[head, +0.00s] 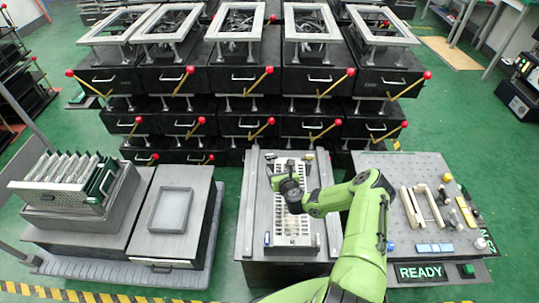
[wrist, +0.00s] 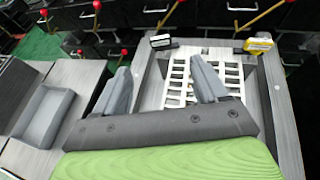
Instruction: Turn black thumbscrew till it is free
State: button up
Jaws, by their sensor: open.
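A grey fixture plate (head: 254,200) carries a white slotted rack (head: 292,228), which also shows in the wrist view (wrist: 178,82). A small black-and-white piece (wrist: 160,41) sits at the plate's far edge in the wrist view, and a yellow-and-black piece (wrist: 258,44) sits to its right. I cannot tell whether either is the black thumbscrew; it is not clearly made out. My gripper (wrist: 160,66) is open and empty, its two grey fingers apart above the fixture. In the head view my gripper (head: 283,184) hangs over the rack's far part and hides some of it.
Black cabinets with red-knobbed levers (head: 268,70) stand behind. A grey box with an open tray (head: 170,209) and a rack of boards (head: 65,180) are at left. A pegboard table (head: 380,175) with a READY sign (head: 420,271) is at right. Green floor shows between.

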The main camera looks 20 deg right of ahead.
aim_at(270, 155)
jog(key=b+x, duration=0.6)
jog(key=x, duration=0.8)
jog(key=shift+f, duration=0.15)
jog(key=shift+w+b, duration=0.25)
jog(key=shift+b, duration=0.1)
jog(key=c, duration=1)
jog(key=shift+o, duration=0.2)
